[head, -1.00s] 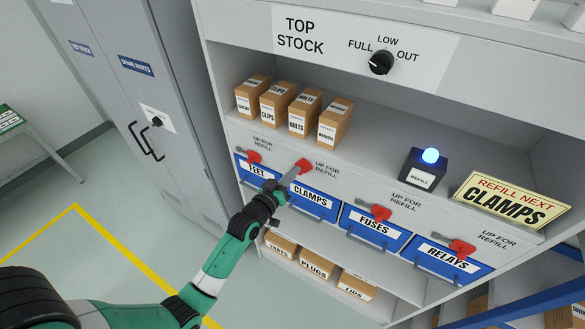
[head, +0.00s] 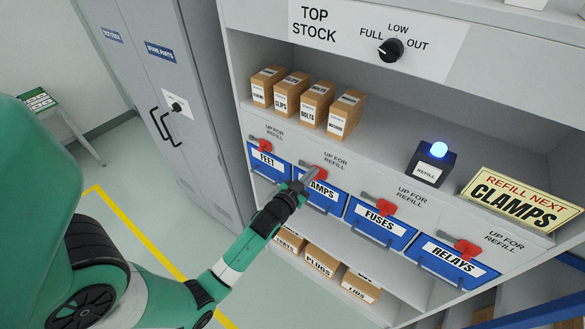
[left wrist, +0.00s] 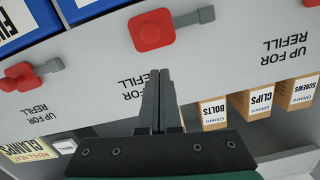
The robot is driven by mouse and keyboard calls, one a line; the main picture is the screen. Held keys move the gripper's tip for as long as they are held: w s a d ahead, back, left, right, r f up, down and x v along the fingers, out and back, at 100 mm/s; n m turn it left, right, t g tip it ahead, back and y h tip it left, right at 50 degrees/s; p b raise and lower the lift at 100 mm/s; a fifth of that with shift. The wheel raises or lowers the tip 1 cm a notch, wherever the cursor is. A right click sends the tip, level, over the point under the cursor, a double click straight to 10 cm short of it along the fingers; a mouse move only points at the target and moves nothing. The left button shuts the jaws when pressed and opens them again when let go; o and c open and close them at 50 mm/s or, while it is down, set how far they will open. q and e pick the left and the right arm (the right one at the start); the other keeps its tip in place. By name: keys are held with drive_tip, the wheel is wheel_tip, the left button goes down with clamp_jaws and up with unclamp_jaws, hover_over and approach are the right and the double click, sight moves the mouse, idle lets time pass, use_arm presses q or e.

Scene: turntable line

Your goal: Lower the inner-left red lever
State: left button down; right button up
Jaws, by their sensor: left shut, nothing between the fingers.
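The inner-left red lever (head: 318,172) is on the panel above the CLAMPS bin (head: 322,197). My left gripper (head: 312,177) is shut and empty in front of it and partly hides it and the bin label in the head view. In the left wrist view, which is upside down, the lever's red body (left wrist: 151,30) is clear, and its grey handle (left wrist: 193,17) points sideways. The closed fingertips (left wrist: 160,74) show apart from the lever in that picture, beside the UP FOR REFILL print. Whether they touch the panel I cannot tell. My right gripper is not in view.
Other red levers sit above the FEET (head: 261,144), FUSES (head: 385,207) and RELAYS (head: 466,248) bins. Small cartons (head: 315,105), a blue-lit REFILL box (head: 431,165) and a CLAMPS sign (head: 512,203) stand on the shelf above. A grey cabinet (head: 190,110) is at left.

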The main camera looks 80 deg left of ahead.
use_arm(q)
drive_tip(key=s+d+r, duration=0.3)
drive_tip(key=s+d, duration=0.3)
drive_tip(key=d, duration=0.2)
drive_tip(key=shift+s+d+r, duration=0.25)
drive_tip(key=shift+s+r, duration=0.05)
drive_tip(key=shift+r, duration=0.05)
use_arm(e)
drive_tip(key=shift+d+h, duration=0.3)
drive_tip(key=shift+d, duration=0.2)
